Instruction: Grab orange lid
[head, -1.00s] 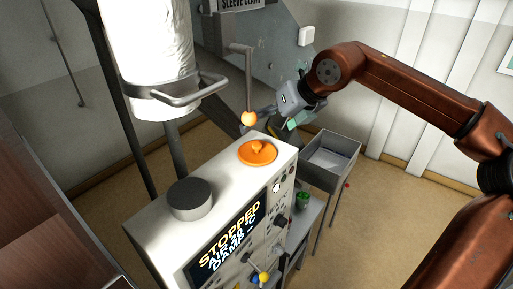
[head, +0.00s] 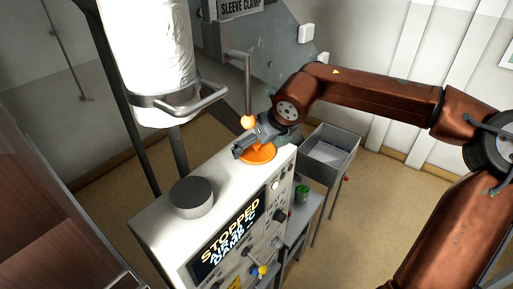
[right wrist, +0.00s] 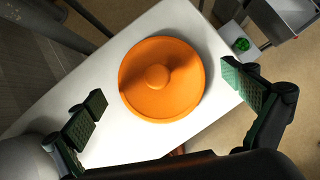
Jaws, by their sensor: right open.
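The orange lid (head: 261,154) lies flat on the top of the white machine cabinet, near its far right end, and my right gripper partly covers it in the head view. In the right wrist view the orange lid (right wrist: 162,80) shows whole, a round disc with a small knob in its middle. My right gripper (head: 243,150) is over the lid. In the right wrist view my right gripper (right wrist: 168,108) has its green-padded fingers wide apart, one on each side of the lid, with nothing between them touching it. My left gripper is not in view.
A grey round cap (head: 191,197) stands on the white cabinet (head: 160,232). A white sleeve (head: 148,60) with a metal handle is at upper left. A grey tray (head: 328,150) stands to the right.

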